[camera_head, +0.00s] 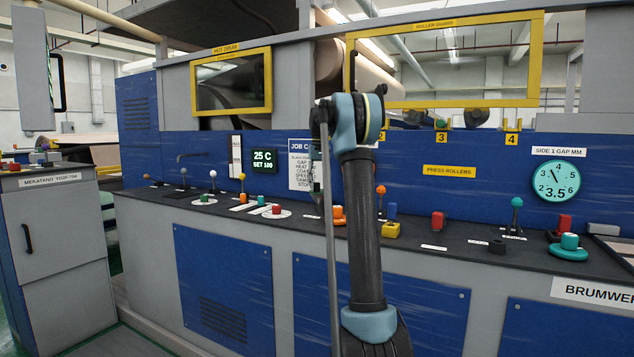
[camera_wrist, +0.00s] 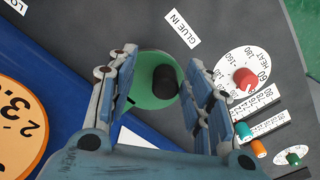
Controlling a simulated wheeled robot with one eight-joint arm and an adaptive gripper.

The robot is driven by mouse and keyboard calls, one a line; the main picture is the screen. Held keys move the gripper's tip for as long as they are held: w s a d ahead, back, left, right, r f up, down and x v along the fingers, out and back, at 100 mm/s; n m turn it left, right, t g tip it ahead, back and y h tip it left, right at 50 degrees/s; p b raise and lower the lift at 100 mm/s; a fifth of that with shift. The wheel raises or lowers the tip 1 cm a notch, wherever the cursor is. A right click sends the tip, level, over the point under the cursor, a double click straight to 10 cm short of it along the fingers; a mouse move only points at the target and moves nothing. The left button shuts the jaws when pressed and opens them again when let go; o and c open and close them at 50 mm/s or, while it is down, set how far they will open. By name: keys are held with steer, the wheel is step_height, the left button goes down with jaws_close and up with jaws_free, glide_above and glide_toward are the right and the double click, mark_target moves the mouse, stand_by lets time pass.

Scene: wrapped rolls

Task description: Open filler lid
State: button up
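In the wrist view a flat round green lid (camera_wrist: 150,98) with a black knob (camera_wrist: 165,80) on top lies on the dark panel, next to a "GLUE IN" label (camera_wrist: 182,29). It looks closed. My gripper (camera_wrist: 162,60) is open, with one finger at each side of the knob in the picture. The fingers cover parts of the green disc's edges. I cannot tell how high they are above it, and no contact shows. In the head view my arm hides the lid and most of my gripper.
A red heat knob (camera_wrist: 245,78) on a white dial, coloured sliders (camera_wrist: 250,140) and an orange gauge (camera_wrist: 15,120) are near the lid. Along the console (camera_head: 460,240) stand several levers and knobs, with a turquoise knob (camera_head: 568,250) at the right. A yellow roller guard frame (camera_head: 540,60) is above.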

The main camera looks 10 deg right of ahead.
steer(key=shift+w+a, duration=0.2)
steer(key=shift+r, duration=0.15)
step_height(320, 180, up, 19)
stand_by(2.6)
steer(key=shift+s+a+r, duration=0.1)
stand_by(0.4)
